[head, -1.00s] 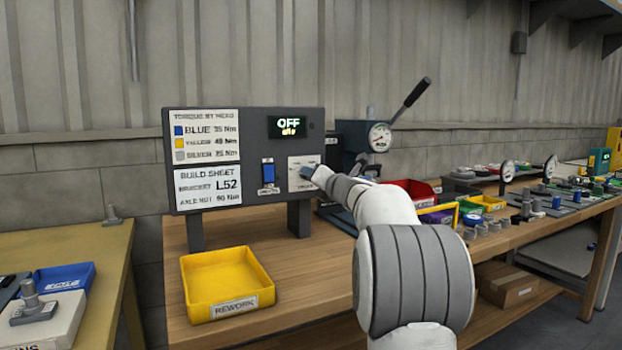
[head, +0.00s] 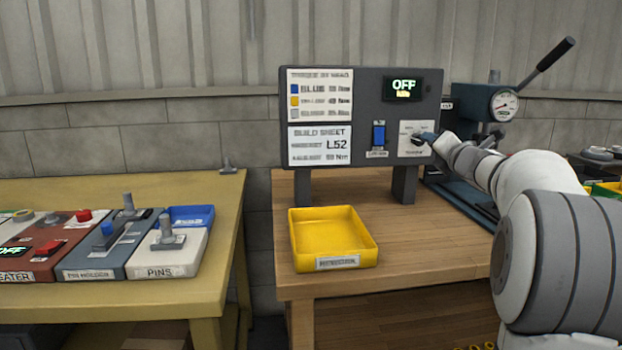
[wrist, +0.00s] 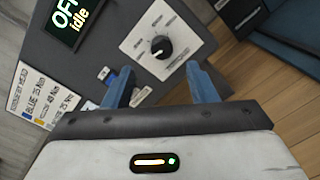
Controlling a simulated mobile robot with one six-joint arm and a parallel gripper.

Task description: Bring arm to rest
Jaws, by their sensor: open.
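My arm reaches in from the right in the head view. My gripper (head: 432,140) is at the front of the grey control panel (head: 361,87), by its white dial plate. In the wrist view my gripper (wrist: 164,88) has its two blue fingers apart with nothing between them. The black dial knob (wrist: 161,47) lies just beyond the fingertips, and I cannot tell whether they touch it. The panel's screen (head: 403,88) reads OFF, with "idle" below it in the wrist view. A blue rocker switch (head: 379,134) sits left of the dial.
A yellow tray (head: 368,259) stands on the wooden bench in front of the panel. A press with a gauge (head: 504,105) and lever stands behind my arm at the right. A yellow table (head: 225,220) at the left bears a PINS block (head: 165,256) and other fixtures, with a gap between the benches.

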